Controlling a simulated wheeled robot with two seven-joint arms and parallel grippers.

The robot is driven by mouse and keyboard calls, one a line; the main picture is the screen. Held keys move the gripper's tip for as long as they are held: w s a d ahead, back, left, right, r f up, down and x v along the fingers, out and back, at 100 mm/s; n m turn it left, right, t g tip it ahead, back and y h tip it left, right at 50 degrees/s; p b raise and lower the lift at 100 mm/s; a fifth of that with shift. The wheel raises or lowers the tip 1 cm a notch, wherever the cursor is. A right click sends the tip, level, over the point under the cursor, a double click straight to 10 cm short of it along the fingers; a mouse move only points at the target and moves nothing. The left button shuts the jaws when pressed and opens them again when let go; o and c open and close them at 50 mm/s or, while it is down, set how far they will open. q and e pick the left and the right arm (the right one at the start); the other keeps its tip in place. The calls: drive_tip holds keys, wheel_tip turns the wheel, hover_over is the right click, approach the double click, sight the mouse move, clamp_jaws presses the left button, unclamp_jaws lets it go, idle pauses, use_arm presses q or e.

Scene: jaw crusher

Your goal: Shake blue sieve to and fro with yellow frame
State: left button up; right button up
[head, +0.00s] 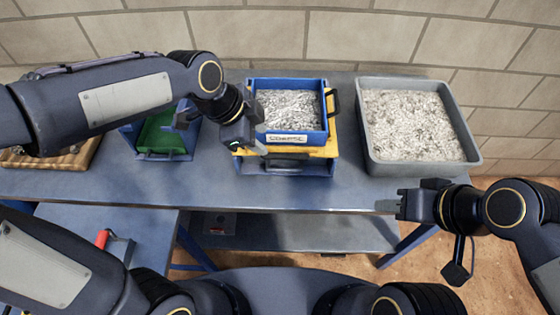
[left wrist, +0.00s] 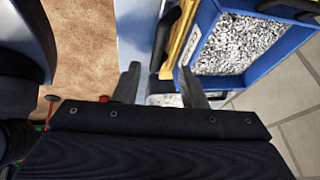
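The blue sieve (head: 327,138), full of grey gravel and with a label on its front, sits on the yellow frame (head: 331,150) at the middle of the table. A black handle (head: 333,102) stands at the right side. My left gripper (head: 240,140) is at the left front corner of the sieve and frame. In the left wrist view its fingers (left wrist: 160,80) are apart, with a dark handle (left wrist: 163,35) beside the yellow frame (left wrist: 187,35) just beyond them; contact is unclear. The blue sieve (left wrist: 222,14) is to the right. My right gripper (head: 402,204) is empty before the table's front edge; its finger gap is unclear.
A blue bin (head: 300,171) is under the frame. A grey tray of gravel (head: 470,155) stands right, a green-lined blue bin (head: 160,155) left, and a wooden tray (head: 75,160) far left. A red-handled tool (head: 103,238) lies on the lower left surface. Bare table lies before the bins.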

sight(283, 154)
use_arm(q)
drive_tip(key=shift+m, duration=0.5)
drive_tip(key=x, duration=0.4)
drive_tip(key=d+x, duration=0.1)
drive_tip(key=x, duration=0.4)
drive_tip(key=shift+s+r, duration=0.1)
drive_tip(key=shift+r, duration=0.2)
clamp_jaws()
